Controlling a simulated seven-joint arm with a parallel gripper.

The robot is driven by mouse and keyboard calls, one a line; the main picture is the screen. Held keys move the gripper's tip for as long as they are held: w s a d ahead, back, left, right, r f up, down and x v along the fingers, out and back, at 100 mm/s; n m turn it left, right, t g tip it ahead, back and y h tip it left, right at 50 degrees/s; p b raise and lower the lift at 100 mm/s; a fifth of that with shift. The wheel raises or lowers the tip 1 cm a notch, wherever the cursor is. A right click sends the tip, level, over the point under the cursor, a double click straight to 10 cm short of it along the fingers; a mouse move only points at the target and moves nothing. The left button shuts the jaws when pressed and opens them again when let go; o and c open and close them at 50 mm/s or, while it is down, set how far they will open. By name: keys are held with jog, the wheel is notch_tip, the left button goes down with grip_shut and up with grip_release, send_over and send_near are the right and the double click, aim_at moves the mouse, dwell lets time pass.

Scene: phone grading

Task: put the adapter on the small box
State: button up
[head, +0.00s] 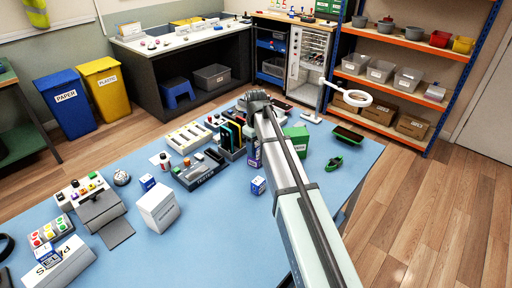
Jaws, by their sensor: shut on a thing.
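My gripper (256,99) is at the far end of my arm, above the back of the blue table. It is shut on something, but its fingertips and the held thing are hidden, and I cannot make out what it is. I cannot pick out the adapter anywhere. Which box is the small box is unclear. A small blue-and-white box (258,186) stands left of my arm at mid-table. My gripper is apart from these boxes.
The table (225,235) is bare at front centre. A dark tester (201,171), a rack of coloured phones (233,132) and a green box (297,139) stand near my arm. A ring lamp (352,94) overhangs the back right. A grey stand (101,210) is at left.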

aim_at(256, 144)
jog(key=o, duration=1)
jog(key=shift+f, duration=0.15)
notch_tip(256, 144, up, 12)
jog(key=shift+r, duration=0.15)
dwell(0.3)
